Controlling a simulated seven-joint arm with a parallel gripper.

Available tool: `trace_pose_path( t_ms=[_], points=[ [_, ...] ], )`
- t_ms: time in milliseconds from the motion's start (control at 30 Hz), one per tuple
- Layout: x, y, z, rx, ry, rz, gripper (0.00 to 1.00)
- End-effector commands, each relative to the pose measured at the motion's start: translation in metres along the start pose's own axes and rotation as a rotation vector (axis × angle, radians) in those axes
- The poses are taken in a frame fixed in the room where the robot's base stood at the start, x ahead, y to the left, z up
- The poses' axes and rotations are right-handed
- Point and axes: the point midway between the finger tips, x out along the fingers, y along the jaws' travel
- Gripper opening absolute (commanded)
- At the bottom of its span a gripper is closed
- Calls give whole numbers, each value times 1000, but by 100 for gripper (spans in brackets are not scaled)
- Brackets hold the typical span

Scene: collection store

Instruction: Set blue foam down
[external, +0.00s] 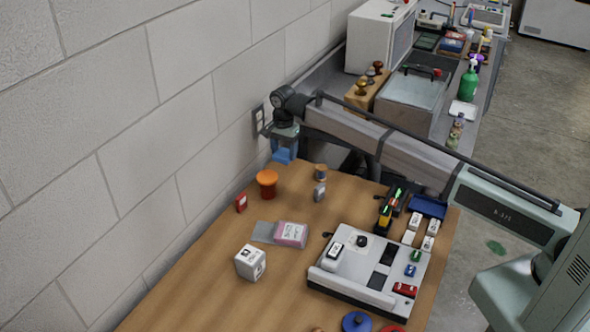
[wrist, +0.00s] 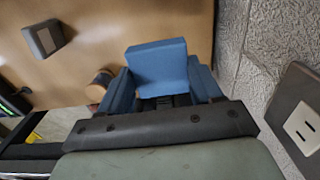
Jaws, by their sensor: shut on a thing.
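The blue foam (wrist: 157,62) is a blue block in the wrist view, held between the two blue fingers of my gripper (wrist: 163,88). My gripper is shut on it. In the external view my gripper (external: 284,153) hangs at the far left end of the wooden table (external: 205,277), close to the wall. There the foam and the blue fingers merge into one small blue patch, so I cannot tell its exact height above the table.
An orange-topped pot (external: 267,184), a brown-topped jar (external: 320,172) and a grey block (external: 319,192) stand near my gripper. A wall outlet (wrist: 303,122) is close at right in the wrist view. A white tray-like device (external: 345,285) stands farther right.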

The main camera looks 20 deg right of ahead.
Motion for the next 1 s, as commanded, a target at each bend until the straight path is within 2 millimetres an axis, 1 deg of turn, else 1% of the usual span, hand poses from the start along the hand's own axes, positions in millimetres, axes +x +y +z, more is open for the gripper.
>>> trace_pose_path(
  t_ms=[33, 200, 367, 600, 700, 1000],
  points=[
    [10, 1, 0, 0, 0, 3, 36],
    [34, 1, 0, -1, 0, 2, 36],
    [44, 0, 0, -1, 0, 1, 36],
    [72, 1, 0, -2, 0, 2, 36],
    [75, 0, 0, -2, 0, 0, 36],
    [77, 0, 0, -2, 0, 0, 36]
  ],
)
